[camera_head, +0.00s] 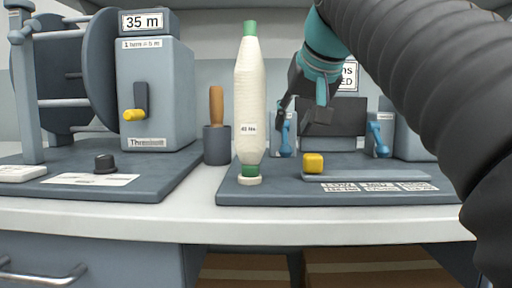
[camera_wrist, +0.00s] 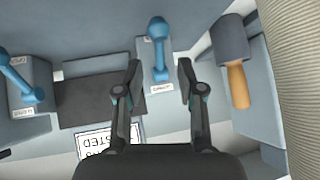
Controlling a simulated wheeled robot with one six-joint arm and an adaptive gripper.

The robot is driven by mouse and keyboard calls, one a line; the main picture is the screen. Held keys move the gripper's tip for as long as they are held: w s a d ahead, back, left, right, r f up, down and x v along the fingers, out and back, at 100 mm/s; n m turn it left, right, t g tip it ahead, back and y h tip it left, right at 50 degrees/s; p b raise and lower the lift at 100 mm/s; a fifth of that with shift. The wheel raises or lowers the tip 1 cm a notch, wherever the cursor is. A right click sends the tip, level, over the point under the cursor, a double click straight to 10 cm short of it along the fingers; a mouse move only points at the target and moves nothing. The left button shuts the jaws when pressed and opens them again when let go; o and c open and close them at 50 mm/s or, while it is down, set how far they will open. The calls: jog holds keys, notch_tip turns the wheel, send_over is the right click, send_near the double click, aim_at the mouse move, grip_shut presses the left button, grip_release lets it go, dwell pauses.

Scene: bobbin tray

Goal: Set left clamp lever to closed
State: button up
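The left clamp lever (camera_head: 286,138) is a blue handle on a grey block behind the yellow slider knob. In the head view it stands roughly upright, partly hidden by my gripper. In the wrist view the left clamp lever (camera_wrist: 158,45) points up the picture, with small labels beside its base too small to read surely. My gripper (camera_head: 300,108) is open, just in front of and above this lever. In the wrist view the fingertips of my gripper (camera_wrist: 158,66) lie on either side of the lever, apart from it; nothing is held.
The right clamp lever (camera_head: 379,138) is blue and tilted. A dark plate (camera_head: 333,118) lies between the clamps. A white bobbin (camera_head: 248,100) stands close left, beside a wooden-handled tool (camera_head: 216,108) in a cup. A yellow knob (camera_head: 314,163) sits on the front slider.

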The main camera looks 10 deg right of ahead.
aim_at(286, 139)
jog(key=b+x, duration=0.1)
jog(key=x, duration=0.6)
jog(key=shift+f, duration=0.1)
grip_shut()
